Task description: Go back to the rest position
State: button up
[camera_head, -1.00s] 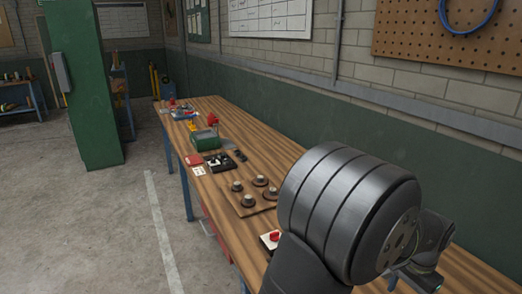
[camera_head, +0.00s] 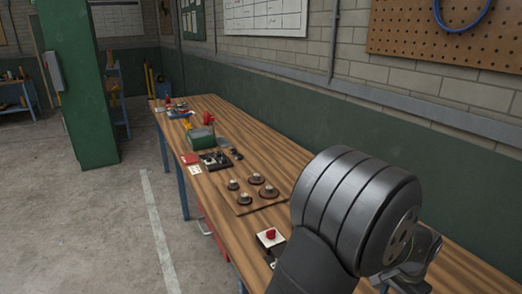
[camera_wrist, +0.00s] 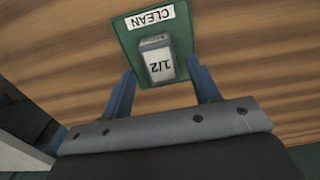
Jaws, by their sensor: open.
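My gripper (camera_wrist: 165,82) shows in the wrist view with its two blue-grey fingers apart and nothing held between them. A small grey block with a white "1/2" label (camera_wrist: 160,65) sits on a green mat marked "CLEAN" (camera_wrist: 127,42) on the wooden surface, just beyond the fingertips and between them in the picture. How high the fingers are above the block I cannot tell. In the head view my arm fills the lower right and hides the gripper's surroundings, so the block and mat are not visible there.
The long wooden bench (camera_head: 290,165) runs along the wall.

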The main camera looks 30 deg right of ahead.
jog(key=s+a+r, duration=0.4)
jog(key=s+r, duration=0.3)
jog(key=s, duration=0.4)
jog(key=w+a, duration=0.2)
jog(key=w, duration=1.2)
jog(key=w+a, duration=0.3)
jog(key=w, duration=1)
jog(key=w+a+f, duration=0.1)
jog(key=w+a, duration=0.2)
jog(key=w, duration=1.1)
jog(key=shift+w+a, duration=0.2)
jog(key=shift+w, duration=0.1)
jog(key=shift+c, duration=0.3)
